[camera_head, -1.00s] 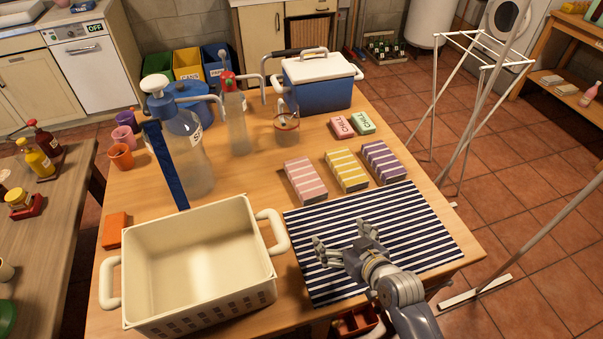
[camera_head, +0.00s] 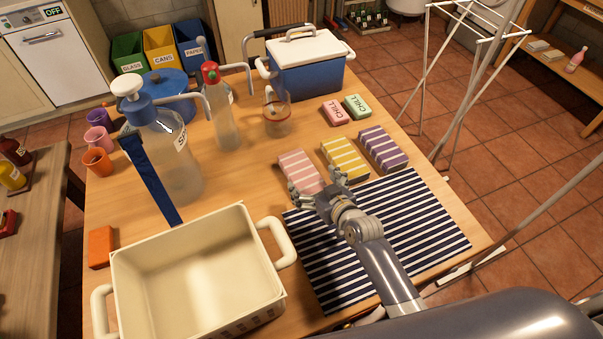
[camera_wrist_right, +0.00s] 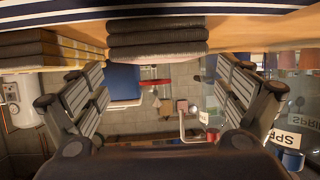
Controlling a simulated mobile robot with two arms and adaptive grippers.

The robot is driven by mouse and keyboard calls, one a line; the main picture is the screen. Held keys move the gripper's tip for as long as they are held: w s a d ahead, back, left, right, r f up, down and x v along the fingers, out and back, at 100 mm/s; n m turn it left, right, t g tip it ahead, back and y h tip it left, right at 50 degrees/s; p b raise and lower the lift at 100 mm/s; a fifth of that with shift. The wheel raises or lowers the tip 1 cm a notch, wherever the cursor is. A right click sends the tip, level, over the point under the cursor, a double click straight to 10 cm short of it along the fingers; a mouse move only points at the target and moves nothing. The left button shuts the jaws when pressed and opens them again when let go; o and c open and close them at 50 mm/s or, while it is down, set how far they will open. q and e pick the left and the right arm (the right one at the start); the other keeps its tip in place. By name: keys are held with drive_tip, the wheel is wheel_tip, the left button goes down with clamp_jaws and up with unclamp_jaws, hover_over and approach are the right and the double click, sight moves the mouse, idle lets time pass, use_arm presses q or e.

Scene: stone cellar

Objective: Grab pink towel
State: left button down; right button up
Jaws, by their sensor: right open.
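The pink striped towel (camera_head: 301,172) lies folded on the wooden table, at the back edge of the striped mat (camera_head: 375,235). My right gripper (camera_head: 316,187) is open at its near end, over the back edge of the mat, and hides part of that end. In the right wrist view, which looks upside down, the folded towel's end (camera_wrist_right: 157,38) shows dark in the upper middle, between and ahead of the two spread fingers. Nothing is between the fingers. My left gripper is out of view.
The yellow towel (camera_head: 344,161) lies close on the right, with the purple towel (camera_head: 382,149) beyond it. Pink and green boxes (camera_head: 335,112) are behind. A cream basket (camera_head: 195,270) stands front left. Bottles (camera_head: 168,155) stand back left. Bare table lies left of the pink towel.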

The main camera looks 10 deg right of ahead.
sight(303, 172)
drive_tip(key=x, duration=0.2)
drive_tip(key=p+x, duration=0.1)
drive_tip(key=shift+r, duration=0.25)
drive_tip(key=shift+x, duration=1.1)
drive_tip(key=shift+w+f, duration=0.1)
drive_tip(key=shift+f, duration=0.05)
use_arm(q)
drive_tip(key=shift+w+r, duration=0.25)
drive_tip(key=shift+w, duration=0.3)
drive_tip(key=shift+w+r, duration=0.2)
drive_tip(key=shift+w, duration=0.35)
use_arm(e)
drive_tip(key=c, duration=1.2)
